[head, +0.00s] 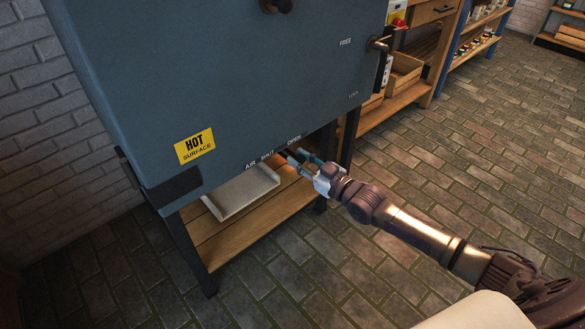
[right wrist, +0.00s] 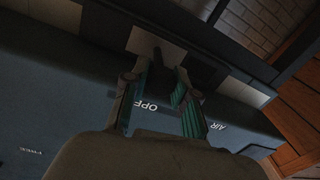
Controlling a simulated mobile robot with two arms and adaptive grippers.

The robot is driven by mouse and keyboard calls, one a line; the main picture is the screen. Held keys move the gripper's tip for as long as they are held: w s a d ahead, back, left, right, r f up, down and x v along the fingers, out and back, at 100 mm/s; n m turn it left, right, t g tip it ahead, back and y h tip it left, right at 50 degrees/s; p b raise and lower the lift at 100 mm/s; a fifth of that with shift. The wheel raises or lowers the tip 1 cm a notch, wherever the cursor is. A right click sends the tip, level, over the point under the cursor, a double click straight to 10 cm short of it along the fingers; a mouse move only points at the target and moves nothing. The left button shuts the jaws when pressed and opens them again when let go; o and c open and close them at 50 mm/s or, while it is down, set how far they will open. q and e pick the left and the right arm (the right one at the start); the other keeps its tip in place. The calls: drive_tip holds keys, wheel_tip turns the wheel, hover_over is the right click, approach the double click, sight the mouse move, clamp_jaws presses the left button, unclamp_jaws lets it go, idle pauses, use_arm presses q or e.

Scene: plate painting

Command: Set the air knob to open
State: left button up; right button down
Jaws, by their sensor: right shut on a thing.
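The blue-grey kiln (head: 250,80) fills the upper left of the head view. On its lower edge the labels AIR, SHUT and OPEN run left to right. My right gripper (head: 298,160) is at that lower edge, just below the OPEN label (head: 294,141). In the right wrist view its teal-padded fingers (right wrist: 160,82) close on a small dark piece under the kiln edge, which appears to be the air knob (right wrist: 157,62). The fingers mostly hide the knob, and its exact setting is hard to read. My left gripper is not in view.
A pale tray (head: 243,192) rests on the wooden shelf (head: 240,240) below the kiln. A lever (head: 380,45) sticks out at the kiln's right side near the FREE label. Wooden shelving (head: 400,85) stands behind. The brick floor (head: 480,150) at right is clear.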

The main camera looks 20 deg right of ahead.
drive_tip(key=c, duration=0.9)
unclamp_jaws()
drive_tip(key=shift+w+d, duration=0.1)
drive_tip(key=shift+d, duration=0.2)
drive_tip(key=shift+s+d+f, duration=0.1)
drive_tip(key=shift+s+d, duration=0.05)
drive_tip(key=shift+s, duration=0.4)
drive_tip(key=v, duration=1.1)
